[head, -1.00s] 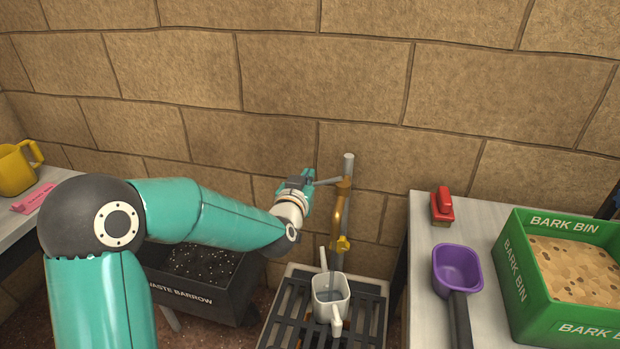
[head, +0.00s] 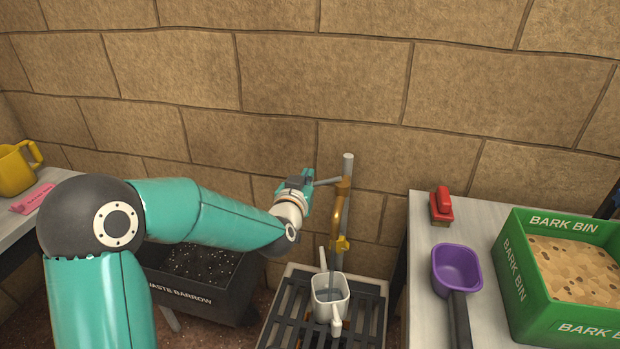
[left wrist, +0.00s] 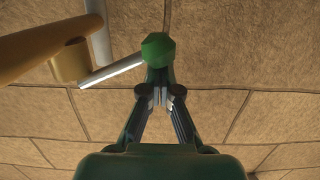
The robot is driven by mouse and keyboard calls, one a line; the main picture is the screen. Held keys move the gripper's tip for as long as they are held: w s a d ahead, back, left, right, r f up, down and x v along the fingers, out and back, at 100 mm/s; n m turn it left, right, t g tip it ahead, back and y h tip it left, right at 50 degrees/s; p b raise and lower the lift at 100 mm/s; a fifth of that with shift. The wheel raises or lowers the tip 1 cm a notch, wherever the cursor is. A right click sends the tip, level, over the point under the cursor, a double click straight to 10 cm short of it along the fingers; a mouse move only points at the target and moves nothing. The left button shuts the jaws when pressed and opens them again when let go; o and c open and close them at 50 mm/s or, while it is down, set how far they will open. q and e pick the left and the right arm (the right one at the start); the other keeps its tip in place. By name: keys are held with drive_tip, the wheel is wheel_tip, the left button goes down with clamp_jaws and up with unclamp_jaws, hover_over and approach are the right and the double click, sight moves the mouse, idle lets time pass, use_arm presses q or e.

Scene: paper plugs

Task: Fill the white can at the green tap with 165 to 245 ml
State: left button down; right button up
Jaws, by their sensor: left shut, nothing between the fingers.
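The white can (head: 320,292) stands upright on the slatted grate below the brass tap (head: 338,215). A bluish-grey streak, which looks like water, runs below the spout into the can's mouth; the level inside is not clear. The tap's grey lever (head: 328,182) points left, and its green knob (left wrist: 158,50) shows in the left wrist view. My left gripper (head: 306,181) is shut and empty at the lever's end. In the left wrist view its fingertips (left wrist: 160,92) are just below the knob; I cannot tell whether they touch it. My right gripper is out of view.
The grate (head: 362,318) sits between the black waste barrow (head: 205,296) and the right bench (head: 421,275). That bench holds a purple scoop (head: 456,268), a red-handled brush (head: 442,205) and the green bark bin (head: 510,262). A yellow jug (head: 15,172) stands far left.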

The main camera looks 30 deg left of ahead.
use_arm(q)
drive_tip(key=shift+d+f, duration=0.1)
drive_tip(key=shift+f, duration=0.3)
drive_tip(key=r+p, duration=0.1)
drive_tip(key=w+r, duration=0.1)
drive_tip(key=a+r+p, duration=0.1)
drive_tip(key=r, duration=0.1)
drive_tip(key=shift+w+p, duration=0.3)
drive_tip(key=shift+p, duration=0.05)
drive_tip(key=p+v, duration=0.1)
drive_tip(key=v, duration=0.9)
drive_tip(key=shift+w+r, duration=0.1)
drive_tip(key=shift+r, duration=0.05)
